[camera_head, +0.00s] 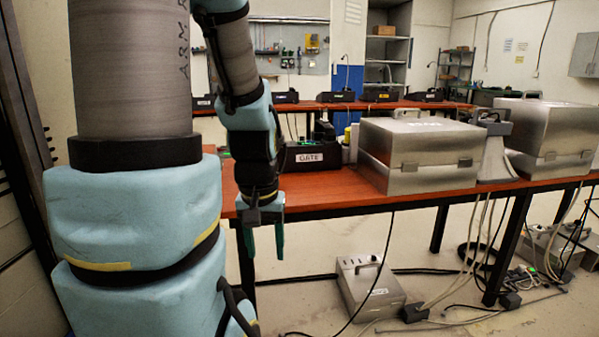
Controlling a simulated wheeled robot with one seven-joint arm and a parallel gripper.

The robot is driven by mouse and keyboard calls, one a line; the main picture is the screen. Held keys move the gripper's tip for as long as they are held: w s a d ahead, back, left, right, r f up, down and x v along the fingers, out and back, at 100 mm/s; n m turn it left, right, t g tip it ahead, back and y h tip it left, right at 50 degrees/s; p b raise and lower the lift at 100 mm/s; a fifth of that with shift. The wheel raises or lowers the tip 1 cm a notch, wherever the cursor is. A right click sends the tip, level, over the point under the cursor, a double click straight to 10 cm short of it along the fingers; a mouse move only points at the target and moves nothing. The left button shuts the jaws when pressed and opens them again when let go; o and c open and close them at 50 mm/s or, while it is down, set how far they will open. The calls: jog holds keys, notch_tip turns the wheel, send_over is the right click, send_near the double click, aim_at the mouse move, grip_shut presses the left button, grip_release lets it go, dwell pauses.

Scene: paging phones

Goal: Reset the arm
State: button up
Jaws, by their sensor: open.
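My gripper (265,242) hangs at the end of my arm, pointing down, at the left end of the near wooden table (345,193). Its green fingers reach below the level of the table's front edge. It is open, and I see nothing held in it. My arm fills the left of the view, with the forearm coming down from the top. A black phone unit labelled GATE (309,157) stands on the table just right of my wrist. My arm hides part of the table's left end.
A large metal case (420,155) and a second one (555,130) stand on the table. More black units (380,95) line a back table. A metal box (371,290) and cables lie on the floor. Floor is open below my gripper.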

notch_tip(320, 180, up, 16)
jog(key=p, duration=1.4)
jog(key=shift+r, duration=0.2)
